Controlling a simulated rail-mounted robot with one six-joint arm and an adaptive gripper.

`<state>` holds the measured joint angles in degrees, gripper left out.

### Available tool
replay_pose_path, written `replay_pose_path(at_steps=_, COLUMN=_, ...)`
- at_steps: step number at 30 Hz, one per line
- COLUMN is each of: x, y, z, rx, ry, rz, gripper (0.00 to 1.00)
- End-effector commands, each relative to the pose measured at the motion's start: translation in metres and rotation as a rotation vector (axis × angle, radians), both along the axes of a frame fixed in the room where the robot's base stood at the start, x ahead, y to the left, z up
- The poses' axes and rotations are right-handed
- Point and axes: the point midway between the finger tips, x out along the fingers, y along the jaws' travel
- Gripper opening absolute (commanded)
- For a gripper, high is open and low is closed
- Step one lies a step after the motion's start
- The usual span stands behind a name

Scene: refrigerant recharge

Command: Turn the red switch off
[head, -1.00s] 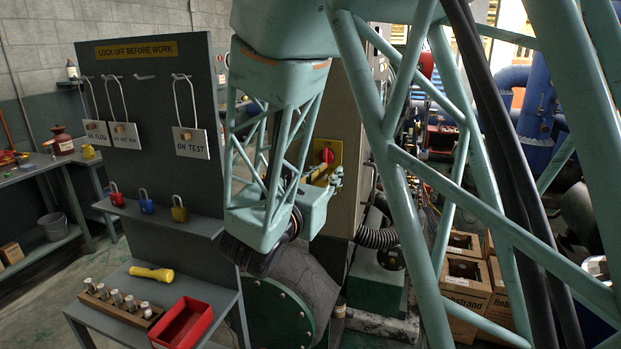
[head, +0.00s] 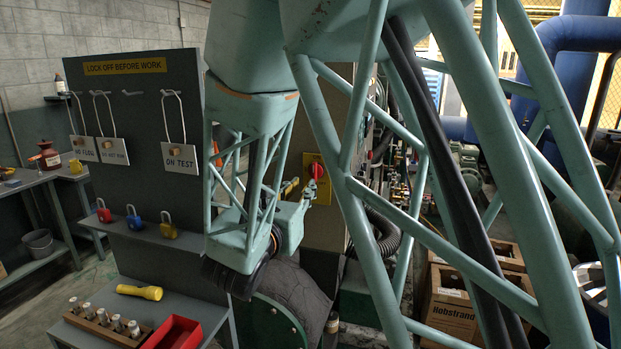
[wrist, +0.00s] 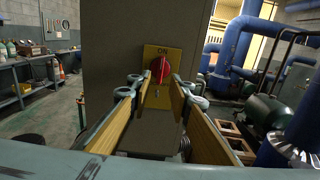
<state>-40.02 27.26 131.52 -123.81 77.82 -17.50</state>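The red switch (wrist: 159,69) is a round red knob on a yellow plate (wrist: 150,55) marked ON. The plate is fixed to the face of a grey-brown cabinet (wrist: 110,40). In the head view the red switch (head: 317,170) shows just right of my gripper (head: 300,188). In the wrist view my gripper (wrist: 158,98) is open, its yellow-padded fingers spread to the left and right below the knob. Nothing is between the fingers, and they appear short of the knob. The knob's handle looks near upright.
A grey lockout board (head: 140,95) with hanging tags and padlocks (head: 136,217) stands left of my arm. Below it a shelf holds a yellow flashlight (head: 139,292) and a red tray (head: 182,333). Cardboard boxes (head: 455,300) and blue pipes (head: 590,45) are at right.

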Motion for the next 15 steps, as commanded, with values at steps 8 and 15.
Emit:
replay_pose_path(at_steps=8, x=0.017, y=-0.005, z=0.000, rx=0.000, ry=0.001, rz=-0.002, gripper=0.19)
replay_pose_path(at_steps=15, x=0.034, y=-0.010, z=0.000, rx=0.000, ry=0.001, rz=-0.002, gripper=0.19)
